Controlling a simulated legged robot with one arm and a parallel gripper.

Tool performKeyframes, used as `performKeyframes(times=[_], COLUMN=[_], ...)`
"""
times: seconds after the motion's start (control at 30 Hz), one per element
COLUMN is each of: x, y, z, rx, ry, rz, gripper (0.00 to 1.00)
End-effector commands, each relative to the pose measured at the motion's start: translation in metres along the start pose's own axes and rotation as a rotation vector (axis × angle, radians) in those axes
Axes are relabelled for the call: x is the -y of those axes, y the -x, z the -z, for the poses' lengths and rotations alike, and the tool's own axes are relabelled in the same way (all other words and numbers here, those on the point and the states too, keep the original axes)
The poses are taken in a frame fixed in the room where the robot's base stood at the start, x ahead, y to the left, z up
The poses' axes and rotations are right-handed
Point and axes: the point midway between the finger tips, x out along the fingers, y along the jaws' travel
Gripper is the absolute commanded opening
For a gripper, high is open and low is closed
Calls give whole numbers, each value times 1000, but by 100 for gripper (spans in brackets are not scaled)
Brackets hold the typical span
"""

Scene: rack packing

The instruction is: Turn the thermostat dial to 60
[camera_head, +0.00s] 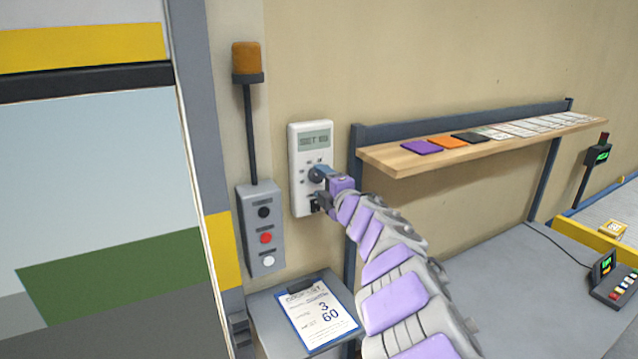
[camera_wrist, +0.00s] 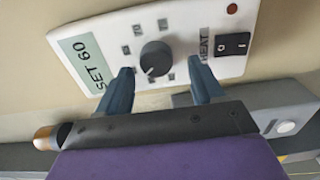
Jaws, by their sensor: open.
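The white thermostat (camera_head: 298,148) is mounted on the wall, left of the shelf. It also shows in the wrist view (camera_wrist: 190,22), where its display (camera_wrist: 92,68) reads SET 60. The dark round dial (camera_wrist: 155,58) has small square marks around it. My gripper (camera_wrist: 161,72) is open, with one finger to each side of the dial and a visible gap between each finger and the dial. In the head view my gripper (camera_head: 320,186) reaches the thermostat and partly covers its lower half. A black switch (camera_wrist: 233,44) marked HEAT sits beside the dial.
A grey box (camera_head: 260,225) with black, red and white buttons is left of the thermostat, under an orange lamp (camera_head: 248,58). A clipboard (camera_head: 318,314) showing 3 and 60 lies below. A wooden shelf (camera_head: 400,163) with coloured cards juts out at right.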

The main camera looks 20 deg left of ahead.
Motion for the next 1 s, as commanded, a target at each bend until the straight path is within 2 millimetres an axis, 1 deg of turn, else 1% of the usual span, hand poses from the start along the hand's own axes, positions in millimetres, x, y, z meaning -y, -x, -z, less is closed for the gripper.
performKeyframes(times=[0.03,0.23,0.33,0.47,1.0], x=[0,1,-2,1,2], y=[7,29,41,57,129], z=[-1,-1,0,-1,0], rx=[6,6,5,6,5], ry=[3,2,4,2,1], rz=[1,4,-2,3,4], gripper=[67,67,67,67,67])
